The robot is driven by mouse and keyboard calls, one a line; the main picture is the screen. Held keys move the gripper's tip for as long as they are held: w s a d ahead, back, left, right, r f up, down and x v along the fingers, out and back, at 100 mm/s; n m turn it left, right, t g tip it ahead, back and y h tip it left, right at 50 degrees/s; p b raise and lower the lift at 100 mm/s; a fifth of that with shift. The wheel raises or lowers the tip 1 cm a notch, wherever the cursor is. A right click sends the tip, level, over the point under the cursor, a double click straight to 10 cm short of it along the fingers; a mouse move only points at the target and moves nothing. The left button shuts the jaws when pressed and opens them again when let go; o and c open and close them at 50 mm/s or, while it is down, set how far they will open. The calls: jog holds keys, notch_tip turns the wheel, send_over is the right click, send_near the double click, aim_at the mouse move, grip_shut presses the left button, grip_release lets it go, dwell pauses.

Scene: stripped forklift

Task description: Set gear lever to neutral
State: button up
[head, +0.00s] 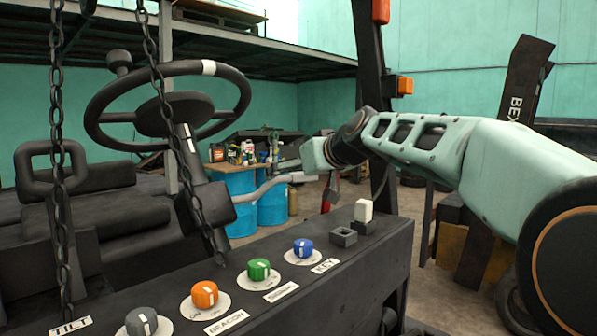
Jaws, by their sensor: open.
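A pale grey lever (262,190), which looks like the gear lever, sticks out to the right from the dark steering column (205,205), below the steering wheel (100,125). Its outer end bends near my gripper. My gripper (288,168) is at the end of my pale green arm, which reaches in from the right. It is open and points left, close to the lever's outer end in the picture. I cannot tell whether it touches the lever. The fingers are small and partly merge with the background. The lever's set position cannot be read.
A dark console (330,285) runs below, with grey (141,321), orange (204,294), green (258,270) and blue (303,248) knobs and a white switch (363,210). Two chains (187,130) hang in front of the wheel. Blue drums (240,205) stand behind.

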jog(key=shift+c, duration=0.4)
jog(key=shift+s+d, duration=0.15)
jog(key=shift+d, duration=0.1)
jog(key=c, duration=2.3)
jog(key=shift+a+f, duration=0.1)
jog(key=shift+a, duration=0.45)
grip_shut()
jog(key=shift+d, duration=0.4)
jog(key=shift+a, duration=0.1)
jog(key=shift+c, duration=1.5)
grip_release()
jog(key=o, duration=2.7)
